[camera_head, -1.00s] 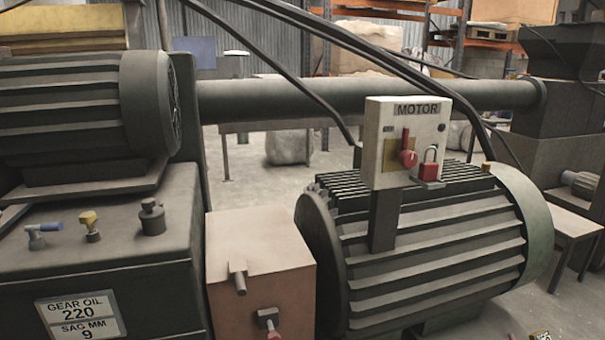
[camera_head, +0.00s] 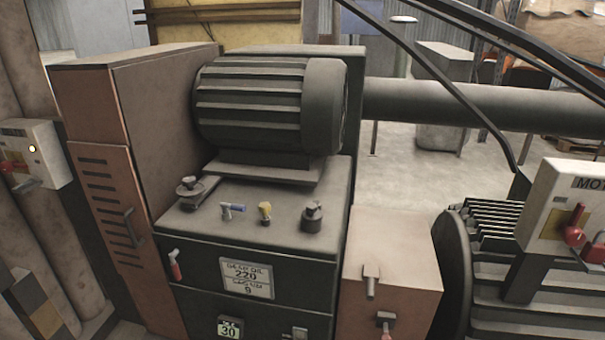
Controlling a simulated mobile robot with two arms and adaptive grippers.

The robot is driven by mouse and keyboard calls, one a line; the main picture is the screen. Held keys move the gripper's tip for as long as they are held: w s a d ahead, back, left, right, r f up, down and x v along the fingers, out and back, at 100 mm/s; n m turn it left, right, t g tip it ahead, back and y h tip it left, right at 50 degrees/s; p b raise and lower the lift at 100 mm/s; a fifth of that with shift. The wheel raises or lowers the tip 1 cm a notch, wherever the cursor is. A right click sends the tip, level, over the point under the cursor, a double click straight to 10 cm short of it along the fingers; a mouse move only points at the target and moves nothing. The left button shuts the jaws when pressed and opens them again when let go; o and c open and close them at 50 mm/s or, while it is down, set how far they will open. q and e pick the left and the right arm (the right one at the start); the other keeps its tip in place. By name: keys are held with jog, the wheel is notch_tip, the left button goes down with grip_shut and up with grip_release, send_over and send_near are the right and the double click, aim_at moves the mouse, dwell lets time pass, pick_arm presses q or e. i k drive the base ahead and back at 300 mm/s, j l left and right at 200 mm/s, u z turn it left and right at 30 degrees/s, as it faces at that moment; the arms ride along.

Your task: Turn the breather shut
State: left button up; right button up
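No part is labelled as the breather. Several small fittings stand on top of the dark gear oil tank (camera_head: 320,255). Neither of my grippers is in view.
A ribbed motor (camera_head: 265,105) sits behind the fittings. A tall brown cabinet (camera_head: 155,130) stands at left, and a red-handled switch box (camera_head: 35,152) at far left. The motor switch box (camera_head: 562,205) and a brown box (camera_head: 390,255) stand at right. The space above the fittings looks clear.

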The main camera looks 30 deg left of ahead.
aim_at(234, 207)
jog(key=u, duration=1.2)
